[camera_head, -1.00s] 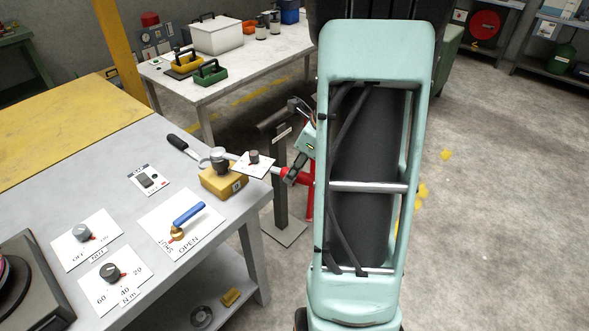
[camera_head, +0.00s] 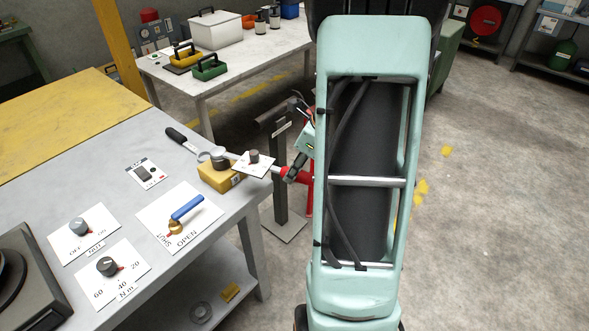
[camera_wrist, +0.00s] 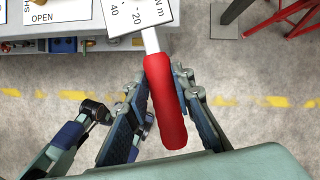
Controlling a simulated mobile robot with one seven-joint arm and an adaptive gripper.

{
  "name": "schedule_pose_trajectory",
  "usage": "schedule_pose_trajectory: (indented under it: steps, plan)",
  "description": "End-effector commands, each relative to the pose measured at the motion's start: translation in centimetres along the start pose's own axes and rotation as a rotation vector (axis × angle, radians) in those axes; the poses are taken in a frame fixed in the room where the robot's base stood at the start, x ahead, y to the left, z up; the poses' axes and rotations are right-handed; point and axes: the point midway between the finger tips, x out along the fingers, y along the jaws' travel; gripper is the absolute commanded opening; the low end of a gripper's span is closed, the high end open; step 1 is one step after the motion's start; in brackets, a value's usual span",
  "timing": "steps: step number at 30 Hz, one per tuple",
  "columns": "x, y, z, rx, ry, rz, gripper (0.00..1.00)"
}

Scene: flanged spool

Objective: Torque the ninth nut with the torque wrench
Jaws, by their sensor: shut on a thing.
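The torque wrench has a red handle (camera_wrist: 166,105), also visible in the head view (camera_head: 286,172). Its silver shaft runs from the handle toward the workbench. My gripper (camera_wrist: 156,82) is shut around the red handle, one finger on each side; in the head view it (camera_head: 296,170) is beyond the bench's right edge. A white card with a dark knob (camera_head: 254,157) and an N m scale sits over the shaft and hides part of it. The wrench's far end lies near a yellow block (camera_head: 212,180) and cannot be told clearly. The spool and its nuts are not in view.
The grey workbench (camera_head: 105,190) carries several control cards, including one with a blue lever (camera_head: 187,208). A black-handled tool (camera_head: 182,139) lies behind the yellow block. A dark post stand (camera_head: 280,190) is beside the bench. Open floor (camera_head: 500,220) lies to the right.

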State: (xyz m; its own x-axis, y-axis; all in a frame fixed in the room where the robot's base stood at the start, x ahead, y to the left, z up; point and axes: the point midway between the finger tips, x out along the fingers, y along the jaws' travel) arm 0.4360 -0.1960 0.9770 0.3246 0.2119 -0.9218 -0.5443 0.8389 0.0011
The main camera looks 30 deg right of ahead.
Motion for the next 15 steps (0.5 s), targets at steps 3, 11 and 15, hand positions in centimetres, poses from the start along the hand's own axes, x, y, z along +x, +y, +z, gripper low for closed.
schedule_pose_trajectory:
  steps: [3, 11, 15]
  plan:
    - [-0.2, 0.5, 0.3, 0.017, -0.004, -0.009, 0.00]
    - [-0.2, 3.8, 0.7, 0.141, -0.004, -0.062, 0.00]
    - [-0.1, 4.8, 0.7, 0.184, -0.003, -0.080, 0.00]
